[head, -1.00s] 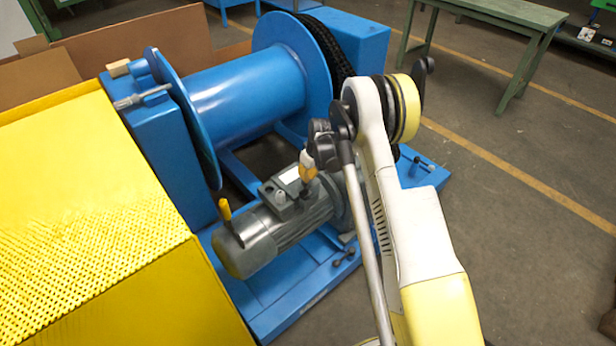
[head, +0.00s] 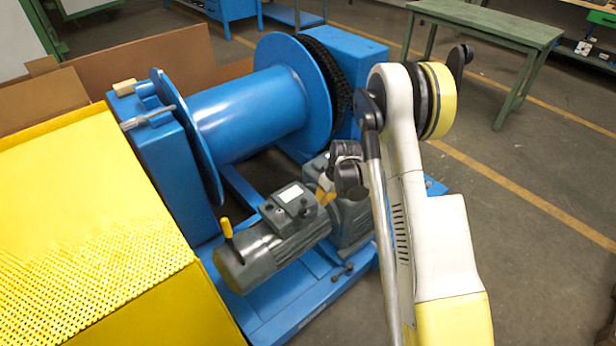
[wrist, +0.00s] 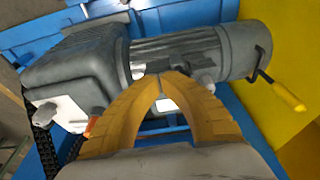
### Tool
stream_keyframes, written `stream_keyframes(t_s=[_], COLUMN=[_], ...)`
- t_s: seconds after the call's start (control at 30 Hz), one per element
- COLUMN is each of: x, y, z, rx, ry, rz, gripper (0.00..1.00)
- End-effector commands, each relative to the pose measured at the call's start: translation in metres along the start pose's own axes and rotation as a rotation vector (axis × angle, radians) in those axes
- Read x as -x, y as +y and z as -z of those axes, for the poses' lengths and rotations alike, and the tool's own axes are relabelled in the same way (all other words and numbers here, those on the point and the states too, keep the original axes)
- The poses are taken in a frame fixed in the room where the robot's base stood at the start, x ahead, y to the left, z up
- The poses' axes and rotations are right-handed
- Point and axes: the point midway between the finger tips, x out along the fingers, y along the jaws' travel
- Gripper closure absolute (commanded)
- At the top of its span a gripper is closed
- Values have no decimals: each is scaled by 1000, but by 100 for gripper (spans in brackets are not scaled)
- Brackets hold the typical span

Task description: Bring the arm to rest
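My arm (head: 405,150), white and yellow, reaches up from the bottom right of the head view, bent over beside the blue drum machine. My gripper (head: 322,197) has orange-yellow fingers and appears in front of the grey motor's terminal box in the head view. In the wrist view the gripper's fingers (wrist: 163,76) curve together and their tips meet, with nothing held between them. The grey motor (wrist: 175,52) lies behind the fingers there, and it also shows in the head view (head: 272,245). I cannot tell the exact gap between fingertips and motor.
The blue drum (head: 248,112) and black chain (head: 330,75) stand behind the motor. A yellow perforated guard (head: 80,220) fills the left. A yellow-handled lever (head: 227,230) sticks up at the motor's end. A green table (head: 495,22) stands behind; the floor at right is open.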

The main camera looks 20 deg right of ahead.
Motion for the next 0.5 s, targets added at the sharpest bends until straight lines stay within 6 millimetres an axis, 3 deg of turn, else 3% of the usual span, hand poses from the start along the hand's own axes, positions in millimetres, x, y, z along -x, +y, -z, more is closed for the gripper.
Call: stream_keyframes(t_s=[0.17,0.27,0.37,0.5], x=[1,12,44,114], y=[0,-2,-7,-24], z=[-2,1,9,19], rx=[0,-6,-21,-63], ry=[0,5,17,49], rz=[0,-5,-18,-49], gripper=[100,100,100,100])
